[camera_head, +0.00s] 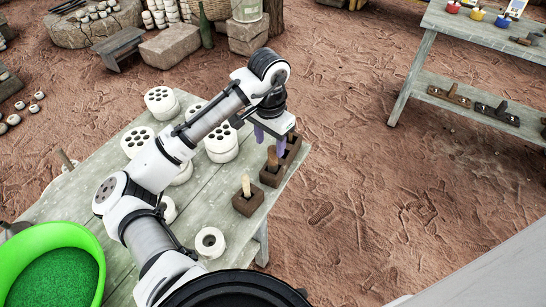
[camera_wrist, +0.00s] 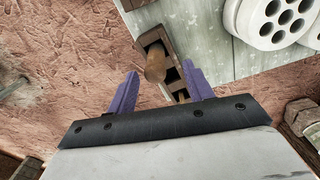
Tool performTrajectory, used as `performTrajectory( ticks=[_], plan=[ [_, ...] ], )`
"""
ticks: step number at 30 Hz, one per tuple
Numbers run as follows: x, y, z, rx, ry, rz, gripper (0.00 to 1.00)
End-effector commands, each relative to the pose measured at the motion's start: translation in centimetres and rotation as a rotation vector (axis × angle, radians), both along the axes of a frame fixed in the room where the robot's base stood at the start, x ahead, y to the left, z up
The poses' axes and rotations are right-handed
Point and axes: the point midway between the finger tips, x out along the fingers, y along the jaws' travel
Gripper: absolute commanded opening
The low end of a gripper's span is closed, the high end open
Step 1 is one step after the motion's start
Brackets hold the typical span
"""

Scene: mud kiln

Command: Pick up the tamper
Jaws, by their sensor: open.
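Three brown blocks with upright wooden handles, which look like tampers, stand along the right edge of the grey wooden table (camera_head: 140,225). The nearest tamper (camera_head: 248,202) has a pale handle, the middle tamper (camera_head: 271,174) has a browner one, and the far tamper (camera_head: 291,148) is partly hidden by my gripper. My gripper (camera_head: 270,140) points down with purple fingers apart and empty, above the far end of this row.
White perforated cylinders (camera_head: 137,141) stand on the table left of the tampers, some behind my arm. A white ring (camera_head: 210,242) lies near the front edge. A green bowl (camera_head: 58,236) is at lower left. Another table (camera_head: 445,50) is at upper right, with open ground between.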

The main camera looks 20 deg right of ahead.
Motion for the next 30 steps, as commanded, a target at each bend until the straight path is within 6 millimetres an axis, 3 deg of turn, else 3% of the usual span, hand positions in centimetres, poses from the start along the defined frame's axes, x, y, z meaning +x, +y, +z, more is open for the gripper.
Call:
performTrajectory(
  ticks=[3, 11, 19, 27, 30],
  plan=[
    [0.0, 0.0, -1.6, 0.0, 0.001, 0.001, 0.51],
    [-0.2, -0.2, -3.4, 0.001, 0.0, 0.0, 0.51],
    [-0.6, -0.6, -7.1, -0.001, 0.0, 0.001, 0.51],
    [-0.6, -0.6, -7.7, -0.001, -0.002, 0.0, 0.51],
    [-0.6, -0.6, -7.7, -0.001, -0.002, 0.0, 0.41]
  ],
)
